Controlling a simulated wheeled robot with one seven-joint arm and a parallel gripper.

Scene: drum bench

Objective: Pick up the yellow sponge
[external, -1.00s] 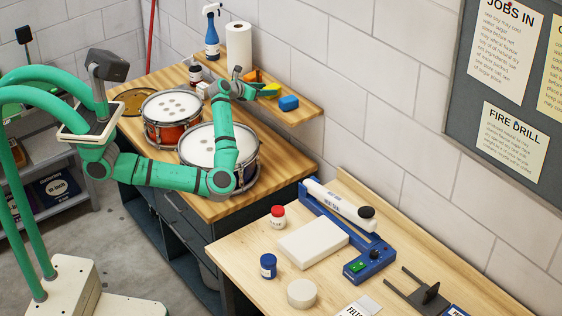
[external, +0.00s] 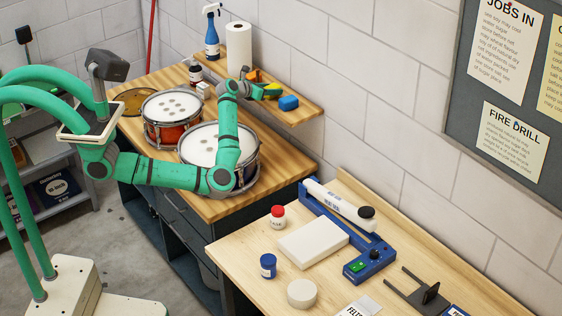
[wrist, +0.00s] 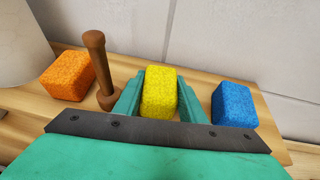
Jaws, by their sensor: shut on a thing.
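The yellow sponge (wrist: 159,92) is between the two fingers of my gripper (wrist: 158,97) in the wrist view. My gripper is shut on it, one green finger against each side. In the external view the yellow sponge (external: 271,90) shows at the end of my gripper (external: 262,91), over the raised wooden shelf (external: 300,112) along the wall. I cannot tell whether the sponge still touches the shelf.
A blue sponge (wrist: 233,104) is close on the right. A brown wooden handle (wrist: 97,65) stands close on the left, with an orange sponge (wrist: 67,75) beyond it. A paper towel roll (external: 238,48) and a blue spray bottle (external: 212,38) stand further left. Drums (external: 212,147) lie below my arm.

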